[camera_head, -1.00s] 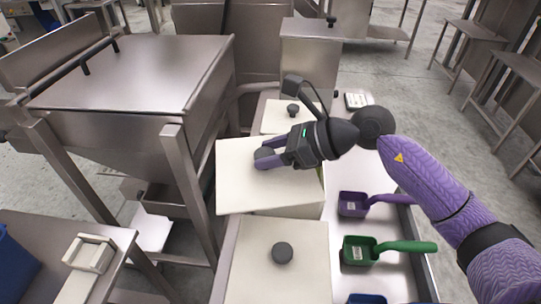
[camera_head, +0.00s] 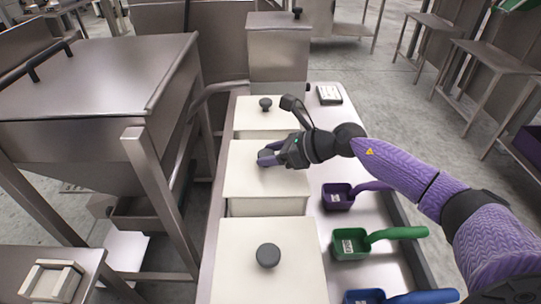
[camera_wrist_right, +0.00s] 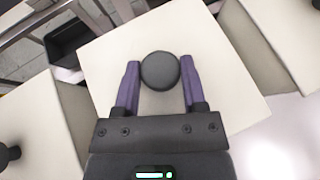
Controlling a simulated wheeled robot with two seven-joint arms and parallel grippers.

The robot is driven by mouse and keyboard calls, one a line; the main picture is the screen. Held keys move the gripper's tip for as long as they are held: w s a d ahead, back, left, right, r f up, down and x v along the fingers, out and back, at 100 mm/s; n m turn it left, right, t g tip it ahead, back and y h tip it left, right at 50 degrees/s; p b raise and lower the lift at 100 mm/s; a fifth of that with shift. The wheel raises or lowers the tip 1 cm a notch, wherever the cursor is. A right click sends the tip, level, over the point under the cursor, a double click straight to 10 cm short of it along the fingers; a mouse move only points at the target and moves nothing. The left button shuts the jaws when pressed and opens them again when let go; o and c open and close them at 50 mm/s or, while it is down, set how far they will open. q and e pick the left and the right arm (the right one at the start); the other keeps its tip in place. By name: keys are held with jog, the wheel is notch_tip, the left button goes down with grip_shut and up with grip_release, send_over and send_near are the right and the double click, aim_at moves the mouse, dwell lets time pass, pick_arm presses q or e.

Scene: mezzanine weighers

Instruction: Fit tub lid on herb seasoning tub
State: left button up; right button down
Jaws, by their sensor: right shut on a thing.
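My right gripper (camera_head: 268,158) is shut on the dark round knob of the cream tub lid (camera_head: 245,183); the wrist view shows the knob (camera_wrist_right: 160,71) between the two purple fingers (camera_wrist_right: 160,85). The square lid (camera_wrist_right: 110,50) lies over the middle tub of the row, the herb seasoning tub (camera_head: 265,208), whose near wall shows below the lid's edge. The lid looks level and roughly in line with the tub. Whether it is fully seated I cannot tell. The tub's inside is hidden. My left gripper is not in view.
A lidded tub (camera_head: 240,265) stands nearer and another (camera_head: 250,118) farther along the bench. Purple (camera_head: 338,197), green (camera_head: 350,243) and blue (camera_head: 365,297) scoops lie at the right. A steel hopper (camera_head: 95,85) stands at the left.

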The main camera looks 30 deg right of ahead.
jog(key=shift+c, duration=0.7)
grip_release()
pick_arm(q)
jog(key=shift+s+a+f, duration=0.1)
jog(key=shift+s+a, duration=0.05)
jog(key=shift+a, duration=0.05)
pick_arm(e)
jog(key=shift+s+d+r, duration=0.2)
jog(key=shift+d+r, duration=0.05)
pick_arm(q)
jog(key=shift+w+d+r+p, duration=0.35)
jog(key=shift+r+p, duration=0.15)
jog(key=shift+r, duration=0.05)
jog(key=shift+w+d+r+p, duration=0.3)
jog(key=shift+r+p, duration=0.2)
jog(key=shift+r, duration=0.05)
pick_arm(e)
jog(key=v, duration=1.1)
jog(key=shift+s, duration=0.15)
